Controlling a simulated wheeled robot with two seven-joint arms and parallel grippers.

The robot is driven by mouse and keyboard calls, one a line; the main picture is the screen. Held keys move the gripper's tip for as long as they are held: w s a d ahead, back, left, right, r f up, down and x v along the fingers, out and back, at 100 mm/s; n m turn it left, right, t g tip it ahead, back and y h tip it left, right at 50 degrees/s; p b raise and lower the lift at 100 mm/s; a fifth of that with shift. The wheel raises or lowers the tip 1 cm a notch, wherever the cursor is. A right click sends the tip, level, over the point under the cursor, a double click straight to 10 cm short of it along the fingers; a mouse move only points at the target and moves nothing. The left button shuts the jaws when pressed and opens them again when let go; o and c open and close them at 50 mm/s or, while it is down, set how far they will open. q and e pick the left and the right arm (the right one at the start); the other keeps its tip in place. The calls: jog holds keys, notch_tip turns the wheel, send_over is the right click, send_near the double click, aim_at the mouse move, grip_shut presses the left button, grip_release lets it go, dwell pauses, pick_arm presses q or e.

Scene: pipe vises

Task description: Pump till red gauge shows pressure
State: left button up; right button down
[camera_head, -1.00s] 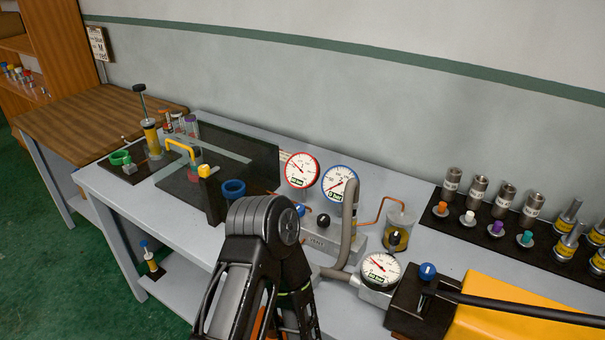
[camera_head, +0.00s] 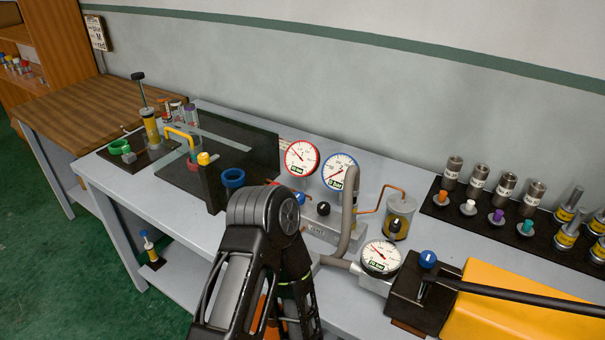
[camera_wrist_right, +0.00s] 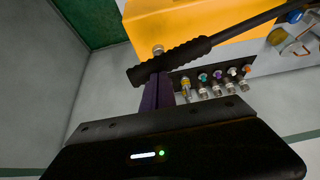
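The red-rimmed gauge (camera_head: 301,158) stands at the back of the bench, left of a blue-rimmed gauge (camera_head: 340,172). Its needle points to the upper left; the reading is too small to tell. A yellow hand pump (camera_head: 510,305) with a long black lever (camera_head: 520,302) is at the lower right. In the right wrist view, the lever's black grip (camera_wrist_right: 185,58) crosses in front of my right gripper's purple fingers (camera_wrist_right: 160,88). The fingers are close together and meet the grip near its end; their tips are hidden. My left gripper is out of view.
A white gauge (camera_head: 381,257) sits beside a blue knob (camera_head: 427,258) on the pump. Valve knobs (camera_head: 323,208), a hose (camera_head: 348,215) and a clear cup (camera_head: 399,220) stand behind. A black tray (camera_head: 455,218) holds several metal cylinders. A black arm link of mine blocks the front centre.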

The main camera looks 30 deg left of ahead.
jog(key=shift+d+f+b, duration=0.25)
jog(key=shift+f+b, duration=0.4)
jog(key=shift+f, duration=0.35)
jog(key=shift+d+f+b, duration=0.25)
jog(key=shift+f+b, duration=0.4)
jog(key=shift+f, duration=0.35)
jog(key=shift+d+f+b, duration=0.25)
jog(key=shift+f+b, duration=0.7)
jog(key=shift+f, duration=0.25)
jog(key=shift+d+f+b, duration=0.25)
jog(key=shift+f+b, duration=0.65)
jog(key=shift+f, duration=0.25)
jog(key=shift+s+f, duration=0.1)
jog(key=shift+f, duration=0.2)
notch_tip(320, 180, up, 4)
jog(key=p, duration=0.2)
jog(key=shift+a+f+p, duration=0.1)
jog(key=shift+f+p, duration=0.15)
jog(key=shift+p, duration=0.05)
jog(key=shift+a+r, duration=0.1)
jog(key=shift+r, duration=0.2)
